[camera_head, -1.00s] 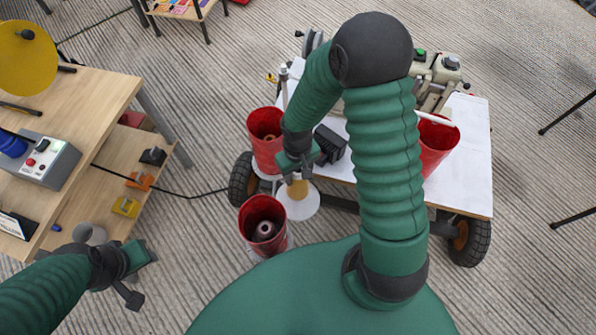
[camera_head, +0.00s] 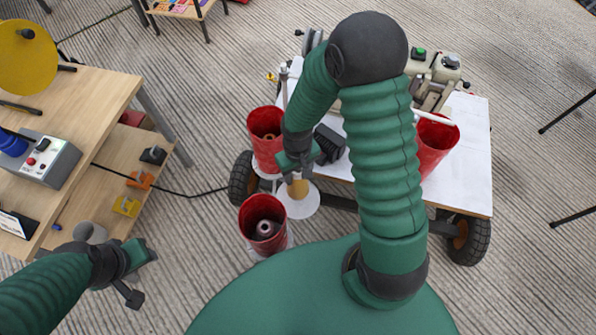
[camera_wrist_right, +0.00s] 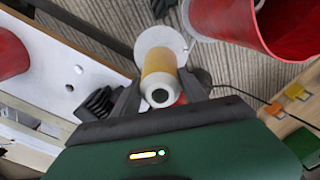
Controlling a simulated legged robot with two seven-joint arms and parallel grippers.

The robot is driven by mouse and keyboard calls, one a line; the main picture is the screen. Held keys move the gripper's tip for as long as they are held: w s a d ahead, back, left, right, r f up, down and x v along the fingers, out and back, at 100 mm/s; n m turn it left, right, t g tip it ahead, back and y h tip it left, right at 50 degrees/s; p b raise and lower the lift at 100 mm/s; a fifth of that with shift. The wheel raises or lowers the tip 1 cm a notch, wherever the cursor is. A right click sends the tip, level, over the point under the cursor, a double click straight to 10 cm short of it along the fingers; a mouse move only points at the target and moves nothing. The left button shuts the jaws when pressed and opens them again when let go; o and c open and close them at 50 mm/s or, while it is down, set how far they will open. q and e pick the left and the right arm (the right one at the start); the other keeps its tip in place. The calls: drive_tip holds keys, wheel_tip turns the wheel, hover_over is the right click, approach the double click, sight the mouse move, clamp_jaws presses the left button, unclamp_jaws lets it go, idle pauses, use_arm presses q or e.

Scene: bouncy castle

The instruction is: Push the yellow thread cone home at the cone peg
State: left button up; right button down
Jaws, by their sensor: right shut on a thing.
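The yellow thread cone (camera_head: 299,188) stands over a round white disc (camera_head: 298,205) between two red buckets in the head view. In the right wrist view the cone (camera_wrist_right: 158,66) points its pale open tip at the camera, with the white disc (camera_wrist_right: 160,38) behind it. My right gripper (camera_head: 294,172) is shut on the cone, its fingers on either side near the tip. The cone peg is hidden inside or under the cone, so I cannot tell how far down the cone sits. My left gripper (camera_head: 142,273) is empty at lower left, its fingers apart.
Red buckets stand close by, one in front (camera_head: 248,218) and one behind (camera_head: 254,150); another (camera_head: 436,150) is at the right of the white-topped cart (camera_head: 470,170). A wooden workbench (camera_head: 95,95) is at left. A black cable (camera_head: 190,194) crosses the floor.

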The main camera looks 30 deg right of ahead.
drive_tip(key=shift+f+b, duration=1.1)
drive_tip(key=shift+f, duration=0.75)
idle(0.3)
drive_tip(key=shift+f, duration=0.3)
drive_tip(key=shift+f+b, duration=1.1)
drive_tip(key=shift+f, duration=0.4)
drive_tip(key=c, duration=0.5)
unclamp_jaws()
drive_tip(key=shift+r, duration=0.1)
wheel_tip(320, 180, up, 17)
drive_tip(key=p, duration=0.7)
drive_tip(key=shift+a+f, duration=0.1)
drive_tip(key=shift+f, duration=0.1)
